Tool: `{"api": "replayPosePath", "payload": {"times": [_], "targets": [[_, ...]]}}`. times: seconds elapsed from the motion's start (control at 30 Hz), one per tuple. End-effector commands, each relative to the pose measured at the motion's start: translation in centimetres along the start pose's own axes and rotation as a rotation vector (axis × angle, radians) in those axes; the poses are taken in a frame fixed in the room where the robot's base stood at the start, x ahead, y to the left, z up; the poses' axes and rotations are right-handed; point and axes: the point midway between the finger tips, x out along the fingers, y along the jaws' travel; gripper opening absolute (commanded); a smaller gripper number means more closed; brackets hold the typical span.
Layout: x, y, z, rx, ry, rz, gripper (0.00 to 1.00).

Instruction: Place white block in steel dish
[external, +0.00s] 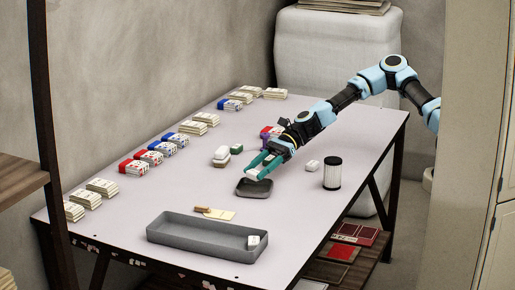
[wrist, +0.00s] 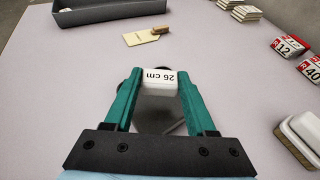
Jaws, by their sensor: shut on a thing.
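My gripper (external: 257,173) is shut on a white block (wrist: 159,82) with "26 cm" printed on one face. The block sits between the green fingertips (wrist: 157,78) in the wrist view. The small grey steel dish (external: 254,190) is directly below the fingertips in the external view. In the wrist view part of the dish (wrist: 158,122) shows below and behind the block, between the fingers. The block appears to be above the dish; its exact height is hard to tell.
A long grey tray (external: 190,238) with a white block (external: 253,241) inside stands at the front. A white block (external: 312,165) and a black-and-white cylinder (external: 332,172) stand to the right.

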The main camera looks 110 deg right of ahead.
Motion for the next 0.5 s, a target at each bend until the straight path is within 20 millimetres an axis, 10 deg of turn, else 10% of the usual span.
{"api": "replayPosePath", "payload": {"times": [0.5], "targets": [[1.3, 0.0, -3.2, 0.000, 0.001, 0.000, 0.03]]}}
